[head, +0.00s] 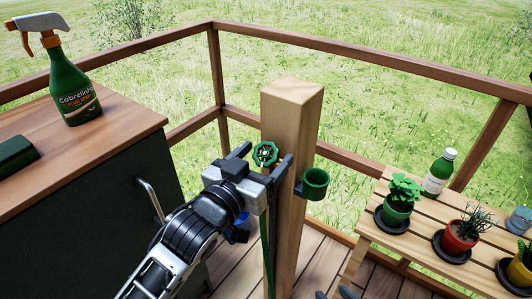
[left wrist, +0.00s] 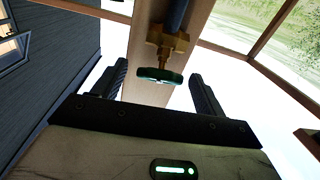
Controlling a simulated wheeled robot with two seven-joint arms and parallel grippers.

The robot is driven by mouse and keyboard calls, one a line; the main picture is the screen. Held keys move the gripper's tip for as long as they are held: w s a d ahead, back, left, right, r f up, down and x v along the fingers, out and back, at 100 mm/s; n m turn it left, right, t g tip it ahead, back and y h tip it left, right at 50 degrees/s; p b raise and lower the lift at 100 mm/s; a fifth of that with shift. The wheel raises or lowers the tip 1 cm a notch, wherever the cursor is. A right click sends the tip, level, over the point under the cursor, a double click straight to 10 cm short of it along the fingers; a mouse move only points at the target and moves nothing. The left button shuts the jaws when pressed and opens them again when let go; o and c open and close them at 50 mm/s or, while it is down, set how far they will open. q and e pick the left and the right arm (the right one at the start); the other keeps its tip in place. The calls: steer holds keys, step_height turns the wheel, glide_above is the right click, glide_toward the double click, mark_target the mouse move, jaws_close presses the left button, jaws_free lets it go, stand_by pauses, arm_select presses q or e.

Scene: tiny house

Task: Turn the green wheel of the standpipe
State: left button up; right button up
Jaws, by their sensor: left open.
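The green wheel (head: 265,153) of the standpipe is on the near side of a square wooden post (head: 287,130). My left gripper (head: 264,160) is open, with one finger on each side of the wheel. In the left wrist view the wheel (left wrist: 160,75) lies between the two open fingers (left wrist: 158,71), with gaps on both sides. Its brass valve (left wrist: 168,43) shows above it. I cannot see the fingers touching the wheel. Two dark tips at the bottom edge of the head view look like my right gripper (head: 335,294); the rest is out of frame.
A green cup-like holder (head: 315,183) juts from the post's right side, close to my left gripper. A green hose (head: 265,255) hangs below. A cabinet (head: 95,200) with a spray bottle (head: 72,85) stands left. A slatted table (head: 395,245) with potted plants and a bottle (head: 438,174) stands right.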

arm_select(q)
steer(key=shift+w+d, duration=0.35)
steer(key=shift+w, duration=0.25)
steer(key=c, duration=1)
steer(key=shift+r+m+g+h+p, duration=0.25)
steer(key=shift+m+g+h+p, duration=0.05)
steer(key=shift+m+h+p, duration=0.35)
steer(key=shift+m+g+h+p, duration=0.25)
steer(key=shift+m+g+p, duration=0.1)
steer(key=shift+m, duration=0.3)
steer(key=shift+f+m+g+h+p, duration=0.15)
steer(key=shift+m+g+h+p, duration=0.3)
steer(key=shift+m+h, duration=0.45)
steer(key=shift+o, duration=0.2)
arm_select(e)
steer(key=shift+d+r, duration=0.1)
steer(key=shift+r, duration=0.4)
steer(key=shift+w, duration=0.1)
